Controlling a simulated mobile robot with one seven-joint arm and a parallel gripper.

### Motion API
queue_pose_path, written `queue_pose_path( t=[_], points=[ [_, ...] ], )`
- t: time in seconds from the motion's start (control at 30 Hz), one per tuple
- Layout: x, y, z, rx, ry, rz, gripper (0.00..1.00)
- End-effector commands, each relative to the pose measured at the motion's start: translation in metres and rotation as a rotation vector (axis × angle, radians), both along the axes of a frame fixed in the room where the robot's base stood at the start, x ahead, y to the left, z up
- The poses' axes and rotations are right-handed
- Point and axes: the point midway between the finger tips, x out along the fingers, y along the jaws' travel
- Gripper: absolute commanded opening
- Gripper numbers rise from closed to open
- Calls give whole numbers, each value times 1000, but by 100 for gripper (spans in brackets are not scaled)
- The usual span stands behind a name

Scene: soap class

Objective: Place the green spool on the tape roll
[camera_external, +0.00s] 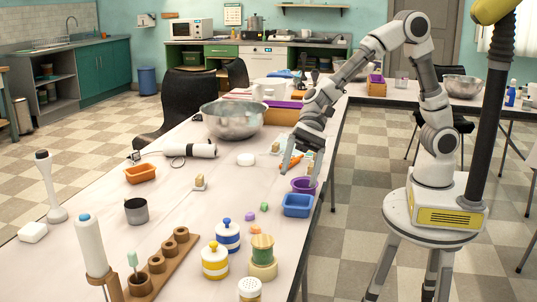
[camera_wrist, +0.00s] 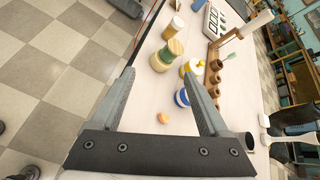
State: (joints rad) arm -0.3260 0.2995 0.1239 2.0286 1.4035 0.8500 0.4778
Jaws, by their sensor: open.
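The green spool (camera_external: 262,246), with wooden flanges, stands upright on a pale yellow ring that looks like the tape roll (camera_external: 263,270), near the table's front right edge. In the wrist view the spool (camera_wrist: 175,47) is beyond my fingertips, with the pale tape roll (camera_wrist: 159,62) against its lower end. My gripper (camera_external: 298,176) is open, with nothing between its fingers, above the table's right side near the blue bin. It is well behind the spool and apart from it. In the wrist view both fingers of my gripper (camera_wrist: 158,75) show spread.
Striped jars (camera_external: 215,261) and (camera_external: 228,236) stand left of the spool, and a white-lidded shaker (camera_external: 249,290) in front. A wooden holder (camera_external: 160,268) lies further left. A blue bin (camera_external: 297,206) and purple bowl (camera_external: 303,185) are near my gripper. A large metal bowl (camera_external: 234,120) stands behind.

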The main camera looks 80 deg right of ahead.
Motion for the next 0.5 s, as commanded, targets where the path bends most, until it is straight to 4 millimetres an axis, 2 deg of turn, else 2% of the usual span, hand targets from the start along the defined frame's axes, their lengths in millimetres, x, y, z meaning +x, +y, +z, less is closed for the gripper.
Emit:
queue_pose_path(
  t=[0.03,0.2,0.5],
  points=[
    [-7,-20,12,-42,-84,39,78],
    [-35,-88,31,-223,-344,187,78],
    [-86,-216,46,-621,-714,434,78]
  ],
)
